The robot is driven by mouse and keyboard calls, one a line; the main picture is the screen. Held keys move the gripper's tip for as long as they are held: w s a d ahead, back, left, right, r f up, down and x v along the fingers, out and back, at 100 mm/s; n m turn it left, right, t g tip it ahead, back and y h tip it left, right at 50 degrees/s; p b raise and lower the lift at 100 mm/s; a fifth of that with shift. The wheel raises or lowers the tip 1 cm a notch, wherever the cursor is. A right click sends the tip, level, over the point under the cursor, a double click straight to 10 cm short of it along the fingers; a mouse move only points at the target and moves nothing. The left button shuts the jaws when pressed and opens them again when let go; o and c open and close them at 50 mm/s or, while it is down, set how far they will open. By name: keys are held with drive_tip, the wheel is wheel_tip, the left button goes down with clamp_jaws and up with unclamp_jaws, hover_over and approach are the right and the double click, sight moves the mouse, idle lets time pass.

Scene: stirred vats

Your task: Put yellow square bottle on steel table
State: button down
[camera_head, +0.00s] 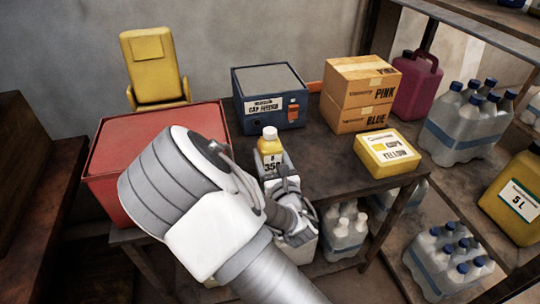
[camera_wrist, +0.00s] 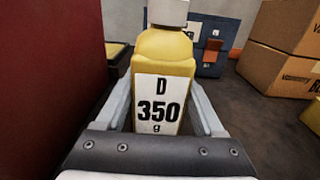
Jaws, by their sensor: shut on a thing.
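In the head view my gripper (camera_head: 274,172) is at the front edge of the dark table (camera_head: 325,160), between the red box and the yellow caps box. The arm hides the bottle's lower part, and I cannot tell whether its base touches the table.
A red box (camera_head: 160,130) stands close on the left. A blue box (camera_head: 268,98), stacked cardboard boxes (camera_head: 362,85) and a yellow caps box (camera_head: 388,153) stand on the table. Bare tabletop shows between them. Shelves with bottle packs (camera_head: 470,125) are on the right.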

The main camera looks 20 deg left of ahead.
unclamp_jaws()
drive_tip(key=shift+f, duration=0.1)
drive_tip(key=shift+r, duration=0.25)
drive_tip(key=p+v, duration=0.3)
drive_tip(key=v, duration=0.6)
drive_tip(key=shift+s+d+r, duration=0.1)
drive_tip(key=shift+s+r, duration=0.1)
drive_tip(key=shift+s, duration=0.1)
drive_tip(key=p+v, duration=0.1)
drive_tip(key=p, duration=0.2)
drive_tip(key=shift+s+d+f, duration=0.15)
drive_tip(key=shift+s+d, duration=0.05)
drive_tip(key=shift+s, duration=0.15)
drive_tip(key=shift+s+d+f, duration=0.15)
drive_tip(key=shift+s+d, duration=0.05)
drive_tip(key=shift+s, duration=0.05)
